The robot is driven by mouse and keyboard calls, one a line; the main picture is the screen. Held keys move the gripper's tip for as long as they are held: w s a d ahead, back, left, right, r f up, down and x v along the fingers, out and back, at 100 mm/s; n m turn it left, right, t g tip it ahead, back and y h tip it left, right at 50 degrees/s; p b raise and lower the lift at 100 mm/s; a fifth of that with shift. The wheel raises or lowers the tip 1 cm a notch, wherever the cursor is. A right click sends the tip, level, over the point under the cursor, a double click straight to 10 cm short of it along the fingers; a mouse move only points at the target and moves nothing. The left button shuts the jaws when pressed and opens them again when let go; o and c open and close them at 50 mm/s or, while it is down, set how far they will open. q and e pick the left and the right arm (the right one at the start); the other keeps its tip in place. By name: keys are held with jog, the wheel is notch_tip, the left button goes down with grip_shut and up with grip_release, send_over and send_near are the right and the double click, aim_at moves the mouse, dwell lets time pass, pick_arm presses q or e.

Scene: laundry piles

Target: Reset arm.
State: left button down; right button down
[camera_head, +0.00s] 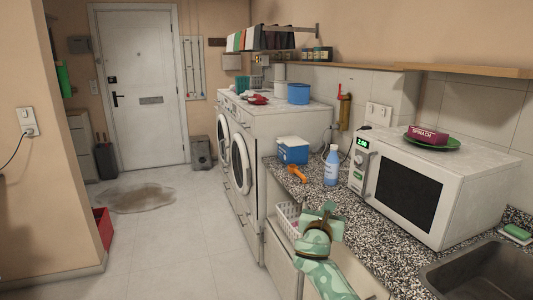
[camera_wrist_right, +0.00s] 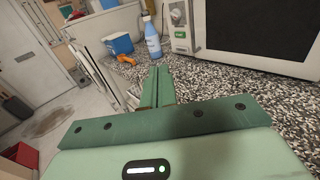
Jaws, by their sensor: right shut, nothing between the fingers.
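My right arm, pale green, comes up from the bottom of the head view. Its gripper (camera_head: 323,213) is beside the front edge of the speckled counter (camera_head: 385,245). In the right wrist view the two green fingers of this gripper (camera_wrist_right: 158,87) are together with nothing between them. A blue bottle (camera_head: 332,165), an orange tool (camera_head: 297,174) and a blue and white box (camera_head: 292,150) stand on the counter beyond the gripper, apart from it. My left gripper is not in view.
A white microwave (camera_head: 420,185) with a green plate (camera_head: 432,141) on top stands on the counter, left of the sink (camera_head: 485,275). A white basket (camera_head: 288,220) is below the counter edge. Two white washers (camera_head: 255,150) stand farther back. A puddle (camera_head: 135,198) lies on the floor.

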jog(key=s+a+f+m+g+y, duration=0.25)
jog(key=f+m+y, duration=0.35)
jog(key=f+m, duration=0.9)
jog(key=s+d+f+m+g+y, duration=0.1)
jog(key=s+f+m+g, duration=0.2)
jog(key=s+f, duration=0.8)
jog(key=s+d+f+m+g, duration=0.3)
jog(key=s+f, duration=0.5)
jog(key=f, duration=0.7)
jog(key=s+d+f+m+g, duration=0.1)
jog(key=s+f+m, duration=0.1)
jog(key=s+f, duration=0.5)
jog(key=s+d+f+m+g, duration=0.1)
jog(key=s+f+m, duration=0.1)
jog(key=s, duration=0.9)
jog(key=s+d+f+m+g, duration=0.1)
jog(key=s+f+m+g, duration=0.1)
jog(key=s+f, duration=0.45)
jog(key=s+d+g, duration=0.2)
jog(key=s, duration=1.2)
jog(key=s+d+f+g, duration=0.1)
jog(key=s+g, duration=0.1)
jog(key=s, duration=1.3)
jog(key=shift+d+f+m, duration=0.15)
jog(key=shift+d+m, duration=0.15)
jog(key=shift+d, duration=0.05)
